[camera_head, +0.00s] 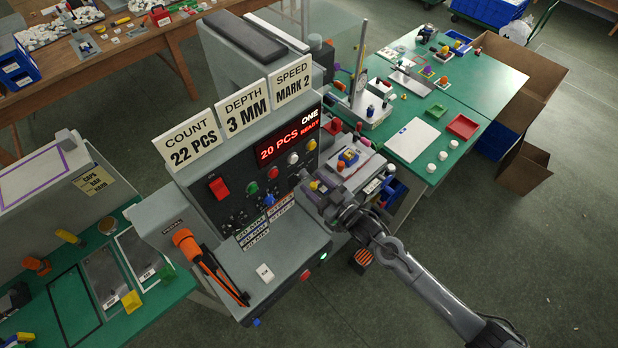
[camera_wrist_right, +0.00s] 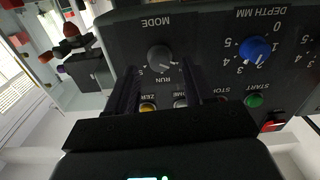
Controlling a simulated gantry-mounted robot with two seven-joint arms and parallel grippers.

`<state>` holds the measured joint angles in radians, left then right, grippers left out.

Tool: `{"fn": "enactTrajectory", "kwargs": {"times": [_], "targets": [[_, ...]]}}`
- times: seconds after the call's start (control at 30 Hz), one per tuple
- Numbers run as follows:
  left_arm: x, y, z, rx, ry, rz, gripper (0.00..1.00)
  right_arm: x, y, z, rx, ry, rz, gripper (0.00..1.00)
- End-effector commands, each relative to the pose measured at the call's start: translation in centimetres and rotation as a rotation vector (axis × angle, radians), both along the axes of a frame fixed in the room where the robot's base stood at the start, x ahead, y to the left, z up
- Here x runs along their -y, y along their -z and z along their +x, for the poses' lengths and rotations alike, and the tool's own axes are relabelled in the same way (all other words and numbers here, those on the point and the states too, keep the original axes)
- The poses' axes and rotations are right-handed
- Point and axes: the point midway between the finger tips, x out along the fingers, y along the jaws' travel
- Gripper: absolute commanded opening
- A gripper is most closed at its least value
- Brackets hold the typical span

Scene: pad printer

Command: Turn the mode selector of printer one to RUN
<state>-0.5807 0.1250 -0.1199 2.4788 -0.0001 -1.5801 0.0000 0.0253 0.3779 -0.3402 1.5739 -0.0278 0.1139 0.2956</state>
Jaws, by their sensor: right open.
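Printer one (camera_head: 215,165) has a dark panel with a red display reading 20 PCS, ONE, READY. Its mode selector (camera_wrist_right: 160,58) is a round black knob with MODE and RUN lettering, seen upside down in the right wrist view. The knob's exact pointer direction is too small to tell. My right gripper (camera_head: 308,183) is at the right side of the panel and covers that part in the head view. In the wrist view, the open fingers (camera_wrist_right: 160,82) point at the panel on either side of the knob; contact cannot be told. My left gripper is not in view.
Near the selector are a blue depth knob (camera_wrist_right: 255,49), a green start button (camera_wrist_right: 254,101) and a yellow button (camera_wrist_right: 148,107). An orange-handled lever (camera_head: 187,243) stands at the printer's left front. A green table (camera_head: 480,90) with parts lies to the right.

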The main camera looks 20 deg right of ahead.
Motion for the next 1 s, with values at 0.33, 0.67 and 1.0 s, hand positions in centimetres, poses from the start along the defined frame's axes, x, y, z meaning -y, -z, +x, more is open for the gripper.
{"fn": "enactTrajectory", "kwargs": {"times": [0.33,0.67,1.0], "targets": [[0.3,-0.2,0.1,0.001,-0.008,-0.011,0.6,-1.0,0.0,2.6,0.0,0.0,0.0,0.53],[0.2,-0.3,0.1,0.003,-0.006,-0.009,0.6,-1.1,0.0,2.7,-0.001,0.0,0.0,0.48],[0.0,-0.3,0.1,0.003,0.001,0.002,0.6,-1.1,0.0,2.7,0.0,0.001,0.0,0.0]]}}
